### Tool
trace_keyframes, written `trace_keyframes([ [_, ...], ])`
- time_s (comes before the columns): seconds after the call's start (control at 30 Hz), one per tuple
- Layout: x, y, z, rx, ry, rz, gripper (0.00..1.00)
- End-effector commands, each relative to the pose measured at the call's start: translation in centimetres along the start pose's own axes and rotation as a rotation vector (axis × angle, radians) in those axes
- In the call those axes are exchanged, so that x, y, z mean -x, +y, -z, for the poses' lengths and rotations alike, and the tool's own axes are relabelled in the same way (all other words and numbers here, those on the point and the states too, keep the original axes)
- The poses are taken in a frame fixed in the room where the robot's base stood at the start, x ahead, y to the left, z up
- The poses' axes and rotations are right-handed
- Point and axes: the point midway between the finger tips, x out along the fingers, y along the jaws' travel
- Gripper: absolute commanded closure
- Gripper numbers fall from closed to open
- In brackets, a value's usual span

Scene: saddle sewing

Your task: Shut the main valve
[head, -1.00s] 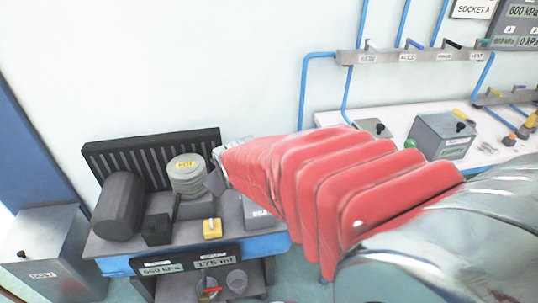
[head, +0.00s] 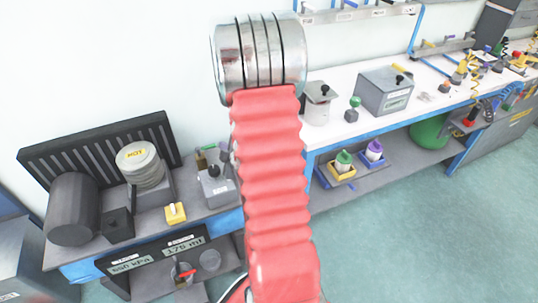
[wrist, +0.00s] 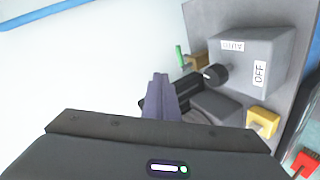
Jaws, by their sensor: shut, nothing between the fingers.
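No label in view reads main valve, so I cannot tell which fitting it is. In the wrist view a small brass fitting with a green lever (wrist: 180,57) stands beyond my gripper, beside a grey box. A red handle (head: 187,274) shows on the lower shelf of the bench in the head view; a red part (wrist: 304,164) also shows at the wrist view's lower right edge. My gripper (wrist: 160,80) is shut and empty, its fingers pointing towards the wall, left of the grey box. In the head view my red-sleeved arm hides most of it.
The grey box (wrist: 245,60) bears AUTO and OFF labels and a black knob. A yellow switch (head: 175,212), a cylinder marked HOT (head: 142,165) and a black motor-like drum (head: 72,208) stand on the bench. A white-topped bench (head: 345,128) is to the right.

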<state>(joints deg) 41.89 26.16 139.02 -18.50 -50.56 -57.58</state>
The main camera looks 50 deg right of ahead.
Motion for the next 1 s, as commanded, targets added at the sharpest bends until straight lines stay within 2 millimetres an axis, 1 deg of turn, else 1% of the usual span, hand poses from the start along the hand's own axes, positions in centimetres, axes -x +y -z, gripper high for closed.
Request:
trace_keyframes([
  [0.03, -0.3, -0.6, -1.4, 0.012, -0.001, -0.014, 1.00],
  [0.17, -0.7, -1.4, -4.2, 0.057, 0.010, -0.066, 1.00],
  [0.33, -0.5, -2.8, -7.6, 0.108, 0.018, -0.141, 1.00],
  [0.47, 0.1, -3.9, -10.2, 0.142, 0.016, -0.201, 1.00],
  [0.7, 2.1, -5.9, -14.5, 0.198, -0.009, -0.326, 1.00],
  [0.83, 3.5, -6.8, -16.2, 0.219, -0.027, -0.386, 1.00],
  [1.0, 4.4, -7.3, -17.2, 0.234, -0.043, -0.427, 1.00],
])
